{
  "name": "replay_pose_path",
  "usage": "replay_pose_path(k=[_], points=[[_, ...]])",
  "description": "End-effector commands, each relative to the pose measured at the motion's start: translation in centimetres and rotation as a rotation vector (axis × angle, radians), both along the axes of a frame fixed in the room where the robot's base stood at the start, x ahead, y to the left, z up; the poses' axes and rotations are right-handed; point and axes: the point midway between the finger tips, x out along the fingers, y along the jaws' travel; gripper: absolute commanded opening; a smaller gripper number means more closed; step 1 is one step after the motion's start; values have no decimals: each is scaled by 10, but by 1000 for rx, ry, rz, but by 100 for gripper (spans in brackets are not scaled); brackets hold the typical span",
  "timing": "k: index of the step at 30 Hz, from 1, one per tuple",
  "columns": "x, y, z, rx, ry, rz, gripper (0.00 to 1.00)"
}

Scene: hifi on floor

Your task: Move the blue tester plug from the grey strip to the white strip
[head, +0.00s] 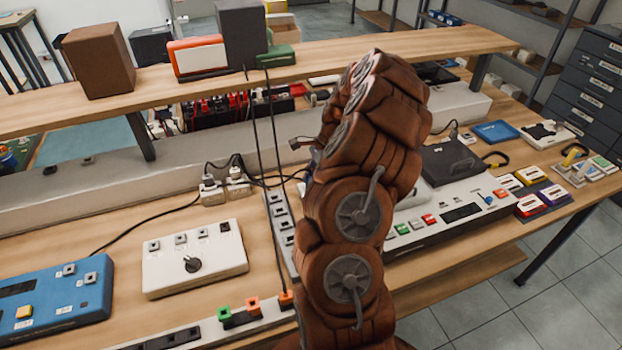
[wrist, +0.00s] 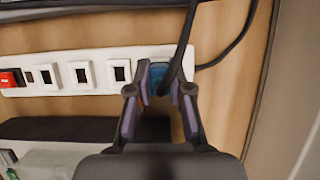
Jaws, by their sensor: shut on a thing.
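In the wrist view, my gripper (wrist: 160,92) is shut on the blue tester plug (wrist: 157,71), with one finger on each side of it. A black cable rises from near the plug. The plug is at the right end of a pale, white-looking socket strip (wrist: 108,56). I cannot tell whether it is seated in a socket or just over it. The strip has several bare sockets and a red switch at its left end. In the head view my arm hides the gripper and the plug. A pale strip (head: 279,224) shows partly beside my arm; I cannot tell whether it is the same one.
A white box with a dial (head: 194,262) and a blue device (head: 55,300) stand on the left of the bench. Green and orange plugs (head: 239,312) sit on a front strip. A raised shelf (head: 170,85) crosses behind. Black cables hang left of my arm.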

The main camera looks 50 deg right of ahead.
Motion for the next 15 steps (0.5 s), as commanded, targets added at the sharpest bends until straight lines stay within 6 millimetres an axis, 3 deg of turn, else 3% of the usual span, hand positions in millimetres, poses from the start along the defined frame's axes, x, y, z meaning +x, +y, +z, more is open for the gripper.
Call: replay_pose_path(k=[12,13,15], points=[[0,0,-1,0,0,0,0],[0,0,-1,0,0,0,23],[0,0,-1,0,0,0,30]])
